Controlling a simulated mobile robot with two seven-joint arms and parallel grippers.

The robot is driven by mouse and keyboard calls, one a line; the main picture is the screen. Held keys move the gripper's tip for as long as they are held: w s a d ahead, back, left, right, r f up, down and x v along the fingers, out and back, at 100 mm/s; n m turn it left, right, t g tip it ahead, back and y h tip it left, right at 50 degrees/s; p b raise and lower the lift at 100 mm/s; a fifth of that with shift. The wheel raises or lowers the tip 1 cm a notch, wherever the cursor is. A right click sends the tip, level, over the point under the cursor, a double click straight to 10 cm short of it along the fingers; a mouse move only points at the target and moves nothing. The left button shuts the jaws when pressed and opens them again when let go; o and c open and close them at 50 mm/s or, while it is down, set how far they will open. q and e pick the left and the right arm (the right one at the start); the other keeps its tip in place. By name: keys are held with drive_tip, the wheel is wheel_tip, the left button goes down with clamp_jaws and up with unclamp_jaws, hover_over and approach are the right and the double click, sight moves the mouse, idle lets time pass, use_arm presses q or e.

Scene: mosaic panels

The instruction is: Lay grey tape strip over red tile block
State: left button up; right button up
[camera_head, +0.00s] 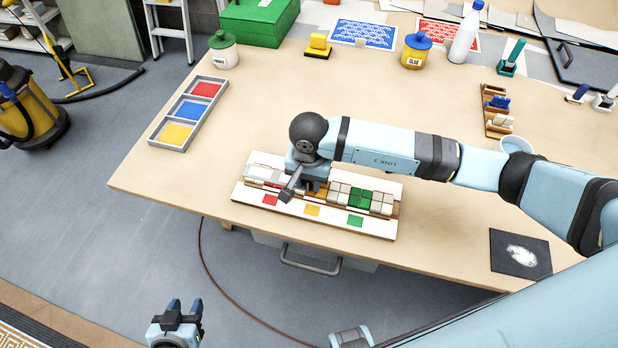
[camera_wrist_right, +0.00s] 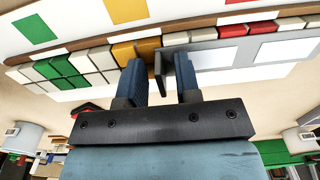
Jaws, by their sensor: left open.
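The mosaic panel (camera_head: 230,194) lies near the table's front edge with a row of tiles. Red tiles (camera_wrist_right: 233,30) sit in that row in the right wrist view; in the head view my gripper partly hides them. My right gripper (camera_head: 302,180) is low over the panel, left of the green tiles (camera_head: 362,199). The grey tape strip (camera_head: 290,185) sticks out of it at a slant; it also shows between the fingertips (camera_wrist_right: 160,70). Its contact with the tiles is unclear. My left gripper (camera_head: 182,312) is open and empty, off the table at the bottom.
Red, orange and green squares mark the panel's front strip. A three-part tray (camera_head: 160,133) with red, blue and yellow lies at the left. A wooden rack (camera_head: 489,118) and a dark card (camera_head: 515,270) are at the right. The table is clear between tray and panel.

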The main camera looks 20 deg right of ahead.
wheel_tip(320, 180, up, 12)
drive_tip(key=b, duration=0.2)
drive_tip(key=shift+r, duration=0.15)
idle(0.5)
